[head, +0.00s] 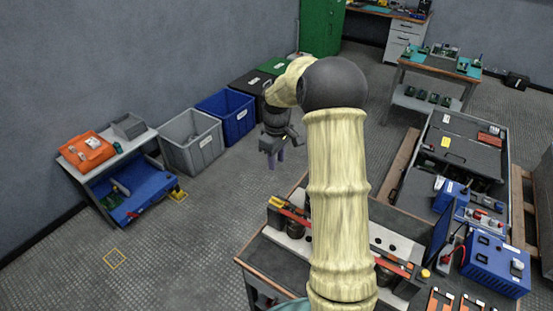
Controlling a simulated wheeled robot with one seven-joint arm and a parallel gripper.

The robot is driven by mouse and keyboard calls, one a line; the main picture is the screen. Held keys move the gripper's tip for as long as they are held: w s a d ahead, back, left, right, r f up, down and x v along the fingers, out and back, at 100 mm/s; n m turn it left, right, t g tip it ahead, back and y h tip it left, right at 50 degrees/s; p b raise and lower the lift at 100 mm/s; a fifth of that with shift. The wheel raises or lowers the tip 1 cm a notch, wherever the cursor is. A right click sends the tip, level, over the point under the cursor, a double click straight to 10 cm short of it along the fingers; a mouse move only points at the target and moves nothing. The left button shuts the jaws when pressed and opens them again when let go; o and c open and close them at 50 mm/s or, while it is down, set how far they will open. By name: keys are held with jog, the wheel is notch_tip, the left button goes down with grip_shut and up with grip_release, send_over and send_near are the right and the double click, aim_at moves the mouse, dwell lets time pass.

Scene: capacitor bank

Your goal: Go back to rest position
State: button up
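My arm, with a cream ribbed cover and a dark round elbow, rises through the middle of the head view and bends over to the left. My gripper (275,160) hangs from its far end, pointing down above the floor, just beyond the workbench (262,250).
A grey bin (190,140), a blue bin (227,115) and darker bins stand along the left wall. A small table with an orange case (88,150) is at far left. Blue power units (497,265) and an equipment cabinet (462,150) stand at right. The left floor is mostly clear.

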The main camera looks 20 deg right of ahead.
dwell(0.3)
jog(key=s+a+r+m+t, duration=0.1)
jog(key=s+a+m, duration=0.2)
jog(key=s, duration=0.8)
jog(key=s+a+r+m+t, duration=0.1)
jog(key=s+a+m, duration=0.2)
jog(key=s+a, duration=0.5)
jog(key=s, duration=0.4)
jog(key=shift+a+r+m+t, duration=0.2)
jog(key=shift+m+t, duration=0.1)
